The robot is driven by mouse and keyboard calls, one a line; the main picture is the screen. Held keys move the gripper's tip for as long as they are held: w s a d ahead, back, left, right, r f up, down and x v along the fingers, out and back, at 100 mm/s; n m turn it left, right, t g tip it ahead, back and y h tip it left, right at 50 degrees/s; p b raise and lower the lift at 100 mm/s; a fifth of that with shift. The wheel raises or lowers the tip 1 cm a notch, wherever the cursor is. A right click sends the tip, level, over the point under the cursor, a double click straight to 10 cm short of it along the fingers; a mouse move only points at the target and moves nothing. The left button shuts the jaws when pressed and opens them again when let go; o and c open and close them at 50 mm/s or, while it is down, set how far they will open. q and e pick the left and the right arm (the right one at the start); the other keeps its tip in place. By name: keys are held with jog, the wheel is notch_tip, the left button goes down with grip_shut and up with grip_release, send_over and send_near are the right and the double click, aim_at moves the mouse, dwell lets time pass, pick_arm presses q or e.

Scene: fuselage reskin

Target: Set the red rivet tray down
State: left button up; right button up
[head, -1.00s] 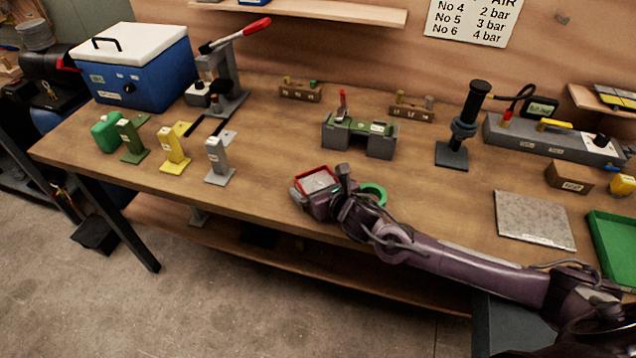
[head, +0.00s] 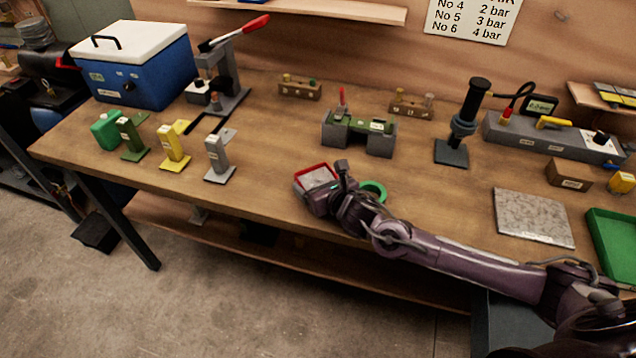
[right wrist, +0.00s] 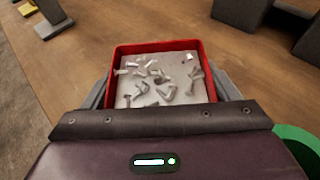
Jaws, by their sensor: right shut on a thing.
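The red rivet tray (head: 316,177) is a small square tray with a red rim and a light grey floor. In the right wrist view the tray (right wrist: 160,48) holds several loose silvery rivets and looks level. My right gripper (head: 312,188) is shut on the tray's near side, with grey fingers seen at both sides of it in the right wrist view. The tray is at or just above the wooden bench top; I cannot tell whether it touches. My left gripper is not in view.
A green-and-grey fixture (head: 358,135) stands behind. Grey (head: 218,158), yellow (head: 172,148) and green (head: 131,140) stands are to the left. Bare bench (head: 262,165) lies between them and the tray. A stone plate (head: 534,217) is at right.

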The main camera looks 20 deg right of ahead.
aim_at(318, 178)
notch_tip(318, 178, up, 20)
jog(key=s+d+r+m+h, duration=0.1)
jog(key=s+r+m+h, duration=0.1)
jog(key=s+r, duration=0.3)
jog(key=shift+s+d+r+h, duration=0.15)
jog(key=shift+s+d+h, duration=0.2)
jog(key=shift+s, duration=0.7)
